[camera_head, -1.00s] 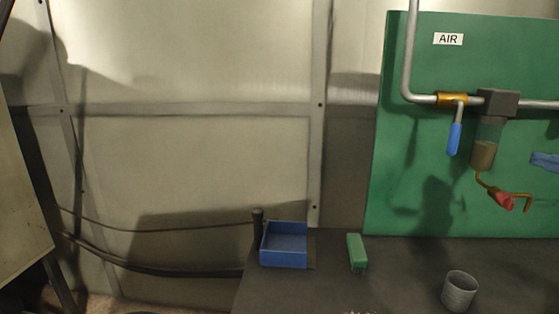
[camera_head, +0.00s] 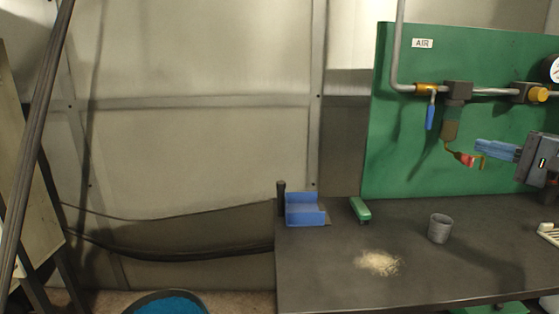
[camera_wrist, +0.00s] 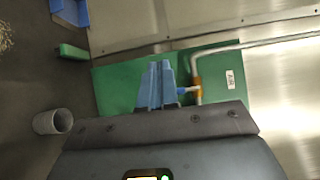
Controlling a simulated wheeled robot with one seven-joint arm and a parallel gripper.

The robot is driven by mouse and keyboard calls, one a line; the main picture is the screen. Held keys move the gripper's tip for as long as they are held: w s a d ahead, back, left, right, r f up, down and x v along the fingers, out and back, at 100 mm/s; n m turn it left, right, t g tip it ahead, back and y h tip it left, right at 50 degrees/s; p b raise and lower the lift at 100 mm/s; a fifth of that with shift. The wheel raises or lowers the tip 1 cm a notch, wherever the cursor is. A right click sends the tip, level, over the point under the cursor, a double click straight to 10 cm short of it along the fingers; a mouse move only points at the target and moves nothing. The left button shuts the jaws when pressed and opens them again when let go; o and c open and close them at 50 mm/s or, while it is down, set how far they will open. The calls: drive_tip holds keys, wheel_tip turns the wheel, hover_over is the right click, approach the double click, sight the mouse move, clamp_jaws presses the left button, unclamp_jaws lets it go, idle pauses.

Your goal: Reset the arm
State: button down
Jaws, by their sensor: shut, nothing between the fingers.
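My gripper (camera_head: 482,147) is at the right of the head view, in front of the green panel (camera_head: 500,60). Its blue fingers are together with nothing between them, and its dark body lies at the right edge. The fingers also show shut in the wrist view (camera_wrist: 158,66), pointing toward the panel. In the head view the fingertips appear just right of a small red handle (camera_head: 462,158) under the filter bowl (camera_head: 449,131); I cannot tell the gap in depth. A blue lever (camera_head: 430,117) hangs straight down from the pipe valve.
The dark bench (camera_head: 330,270) holds a blue bin (camera_head: 305,216), a green block-like item (camera_head: 361,209), a grey cup (camera_head: 439,229) and a pale heap of shavings (camera_head: 378,262). A blue-topped round container (camera_head: 170,304) is on the floor at lower left. A pipe (camera_head: 398,45) runs along the panel.

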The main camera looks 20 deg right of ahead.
drive_tip(key=s+a+f+h, duration=0.1)
drive_tip(key=a+f+h, duration=0.1)
drive_tip(key=a+f, duration=0.3)
drive_tip(key=s+a+f+g+h, duration=0.1)
drive_tip(key=a+f, duration=0.3)
drive_tip(key=f, duration=0.8)
drive_tip(key=s+a+f+m+h, duration=0.1)
drive_tip(key=s+a+f+h, duration=0.1)
drive_tip(key=a+f, duration=0.3)
drive_tip(key=shift+s+a+f+g+h, duration=0.1)
drive_tip(key=shift+a+f+g+h, duration=0.1)
drive_tip(key=shift+f, duration=0.85)
drive_tip(key=shift+s+a+f+g+h, duration=0.1)
drive_tip(key=shift+a+f+g+h, duration=0.1)
drive_tip(key=shift+f, duration=0.85)
drive_tip(key=s+a+f+n+g+h, duration=0.1)
drive_tip(key=s+a+f+n, duration=0.1)
drive_tip(key=s+a+f, duration=0.5)
drive_tip(key=s+a+f+n+g+h, duration=0.15)
drive_tip(key=s+a, duration=0.25)
drive_tip(key=s, duration=0.4)
drive_tip(key=s+a+r+n, duration=0.3)
drive_tip(key=s, duration=0.4)
drive_tip(key=s+a+r+n+t+y, duration=0.1)
drive_tip(key=s+a+r+n, duration=0.3)
drive_tip(key=s, duration=0.4)
drive_tip(key=s+a+r+n+t, duration=0.1)
drive_tip(key=s+a+r+n, duration=0.3)
drive_tip(key=s, duration=0.3)
drive_tip(key=shift+s, duration=0.25)
